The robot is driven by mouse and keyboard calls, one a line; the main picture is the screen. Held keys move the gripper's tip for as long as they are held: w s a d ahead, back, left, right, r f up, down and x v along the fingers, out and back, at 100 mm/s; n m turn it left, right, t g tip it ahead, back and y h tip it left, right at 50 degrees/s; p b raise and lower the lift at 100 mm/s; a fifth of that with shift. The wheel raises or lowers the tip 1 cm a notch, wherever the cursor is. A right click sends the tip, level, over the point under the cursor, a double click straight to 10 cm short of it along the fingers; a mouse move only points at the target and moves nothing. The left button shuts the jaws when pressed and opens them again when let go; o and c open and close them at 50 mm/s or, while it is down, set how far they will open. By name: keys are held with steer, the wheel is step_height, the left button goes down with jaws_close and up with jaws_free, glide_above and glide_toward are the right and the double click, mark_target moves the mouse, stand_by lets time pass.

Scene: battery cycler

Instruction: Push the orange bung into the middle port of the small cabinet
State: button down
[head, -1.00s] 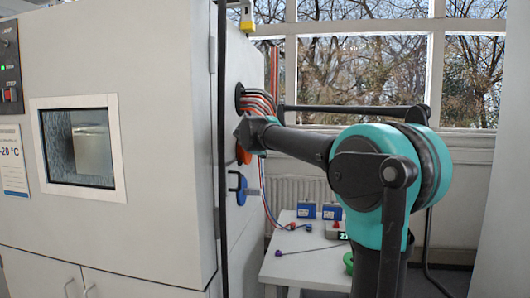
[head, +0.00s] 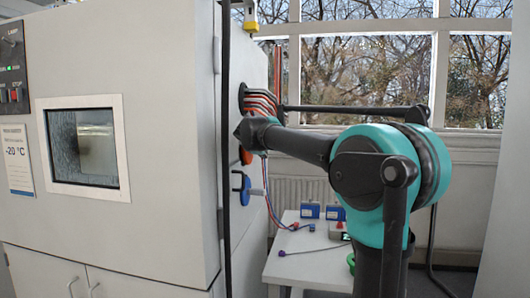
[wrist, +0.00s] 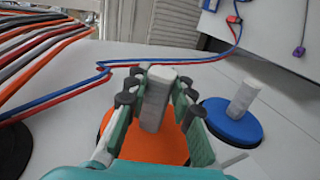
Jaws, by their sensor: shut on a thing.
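The orange bung (wrist: 172,150) is a round orange disc with a pale grey square grip. In the wrist view my gripper (wrist: 157,95) is shut on that grip, a finger on each side. The disc lies at the side wall of the small cabinet (wrist: 85,75). In the head view the orange bung (head: 246,157) shows at the middle port, between the cable port above and a blue bung (head: 244,190) below. The middle port's opening is hidden behind the disc, and I cannot tell how deep the bung sits. My gripper (head: 246,131) is partly hidden by my arm.
A white table (head: 300,262) with small devices stands behind.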

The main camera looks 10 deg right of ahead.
steer(key=shift+w+a, duration=0.2)
steer(key=shift+a, duration=0.4)
steer(key=c, duration=1.2)
jaws_free()
steer(key=shift+o, duration=0.3)
steer(key=o, duration=1.1)
steer(key=shift+o, duration=0.2)
steer(key=shift+s, duration=0.1)
steer(key=v, duration=1)
steer(key=shift+s+r, duration=0.2)
steer(key=shift+s, duration=0.1)
steer(key=shift+a, duration=0.1)
steer(key=shift+s, duration=0.1)
